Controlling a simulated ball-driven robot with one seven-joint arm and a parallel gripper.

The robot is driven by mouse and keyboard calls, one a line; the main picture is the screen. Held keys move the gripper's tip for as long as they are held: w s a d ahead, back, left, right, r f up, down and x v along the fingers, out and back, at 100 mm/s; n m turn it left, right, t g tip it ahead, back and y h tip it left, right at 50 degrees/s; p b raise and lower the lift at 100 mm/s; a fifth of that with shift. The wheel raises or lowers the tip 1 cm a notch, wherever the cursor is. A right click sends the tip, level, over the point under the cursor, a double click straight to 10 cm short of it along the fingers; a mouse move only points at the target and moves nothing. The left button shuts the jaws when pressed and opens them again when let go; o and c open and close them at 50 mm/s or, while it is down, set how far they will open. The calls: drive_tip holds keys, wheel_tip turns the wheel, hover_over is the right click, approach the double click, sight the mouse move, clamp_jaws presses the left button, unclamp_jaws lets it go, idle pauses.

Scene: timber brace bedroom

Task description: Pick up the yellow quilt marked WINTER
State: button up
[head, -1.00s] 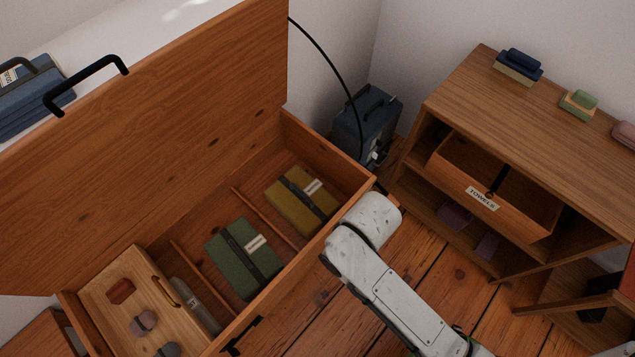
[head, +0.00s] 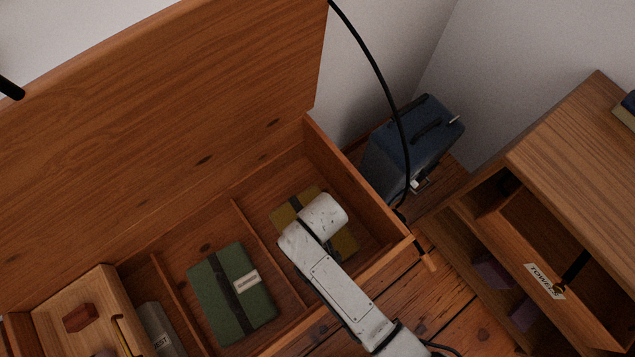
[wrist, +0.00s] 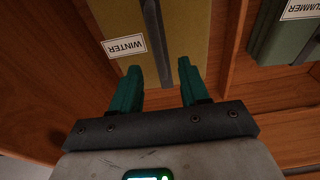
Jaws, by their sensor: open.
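The yellow quilt (head: 344,243) lies flat in the right-hand compartment of the open wooden chest, partly hidden by my arm in the head view. In the wrist view the quilt (wrist: 190,30) has a dark strap and a white WINTER label (wrist: 124,46). My gripper (wrist: 160,82) is open and empty, its two green fingers pointing at the quilt's near edge, one on each side of the strap's line. I cannot tell the exact height above it. In the head view my arm hides the gripper.
A green quilt (head: 217,297) marked SUMMER lies in the compartment to the left, past a thin wooden divider (head: 256,240). The chest's raised lid (head: 150,140) stands behind. A blue suitcase (head: 425,135) and a shelf unit with a TOWELS drawer (head: 590,300) stand to the right.

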drive_tip(key=f, duration=0.2)
drive_tip(key=w+f+b, duration=0.1)
drive_tip(key=f, duration=0.2)
drive_tip(key=f+b, duration=0.1)
drive_tip(key=f, duration=0.1)
drive_tip(key=shift+w+a+f, duration=0.15)
drive_tip(key=shift+a+f, duration=0.05)
drive_tip(key=shift+a, duration=0.05)
clamp_jaws()
idle(0.4)
idle(0.8)
drive_tip(key=shift+r, duration=0.15)
